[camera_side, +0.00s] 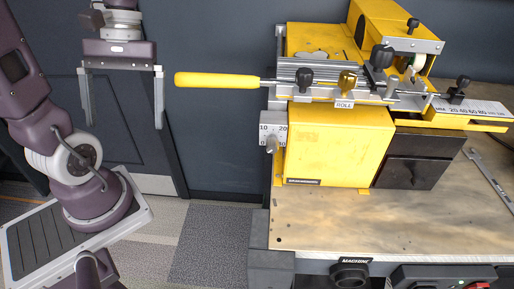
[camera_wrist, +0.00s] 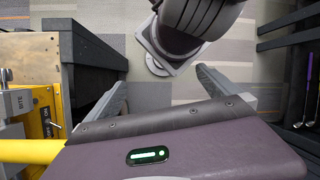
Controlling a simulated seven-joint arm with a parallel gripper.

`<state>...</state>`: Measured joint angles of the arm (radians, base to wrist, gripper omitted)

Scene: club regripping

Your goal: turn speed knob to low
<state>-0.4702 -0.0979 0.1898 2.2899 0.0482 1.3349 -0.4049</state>
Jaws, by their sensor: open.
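A black round knob (camera_side: 350,273) sits on the bench's front edge below a plate reading "MACHINE". My gripper (camera_side: 125,126) is open and empty, fingers down, at the upper left, well left of both knobs. It also shows in the wrist view (camera_wrist: 162,78), over floor.
A yellow-handled rod (camera_side: 217,80) sticks out leftward from the machine toward my gripper. Black clamp knobs (camera_side: 382,56) and a brass knob (camera_side: 347,80) stand on top. A wrench (camera_side: 488,178) lies right on the wooden bench (camera_side: 350,225). A red button (camera_side: 478,286) is at the front right.

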